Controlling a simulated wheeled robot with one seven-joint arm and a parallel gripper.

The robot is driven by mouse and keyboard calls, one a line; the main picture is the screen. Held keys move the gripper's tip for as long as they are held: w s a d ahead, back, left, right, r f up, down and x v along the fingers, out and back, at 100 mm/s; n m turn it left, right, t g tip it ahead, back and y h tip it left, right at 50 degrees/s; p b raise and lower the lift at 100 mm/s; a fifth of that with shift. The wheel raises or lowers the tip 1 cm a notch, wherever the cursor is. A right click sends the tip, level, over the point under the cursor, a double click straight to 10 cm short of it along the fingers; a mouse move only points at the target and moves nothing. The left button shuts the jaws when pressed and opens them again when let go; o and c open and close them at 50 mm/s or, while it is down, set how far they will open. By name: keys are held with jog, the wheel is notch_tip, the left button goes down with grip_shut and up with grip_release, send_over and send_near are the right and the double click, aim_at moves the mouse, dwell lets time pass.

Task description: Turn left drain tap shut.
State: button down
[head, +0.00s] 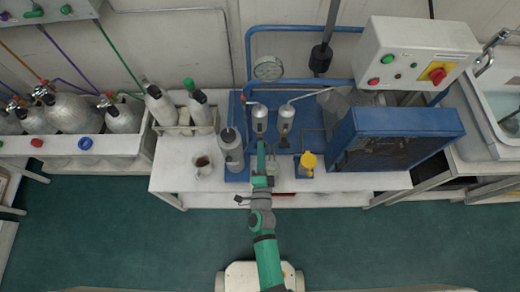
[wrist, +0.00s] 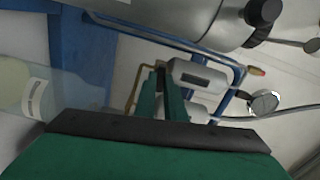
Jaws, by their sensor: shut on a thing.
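Two grey filter canisters hang side by side on the blue panel: the left canister (head: 260,118) and the right canister (head: 286,118). My gripper (head: 261,147) reaches up to the underside of the left canister, where the left drain tap sits. In the wrist view the green fingers of my gripper (wrist: 162,78) are close together beside the canisters (wrist: 200,76). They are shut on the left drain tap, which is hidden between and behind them. The tap's handle angle cannot be told.
A grey bottle (head: 231,150) stands close left of my gripper, and a mug (head: 202,165) farther left. A yellow-topped item (head: 308,160) and a blue case (head: 393,137) are to the right. A gauge (head: 267,68) is above. The floor in front is clear.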

jog(key=shift+f+m, duration=0.1)
jog(key=shift+m, duration=0.6)
jog(key=shift+a, duration=0.1)
jog(key=c, duration=1.8)
grip_release()
jog(key=shift+w, duration=0.15)
jog(key=shift+c, duration=0.2)
jog(key=s, duration=1)
jog(key=shift+s, duration=0.4)
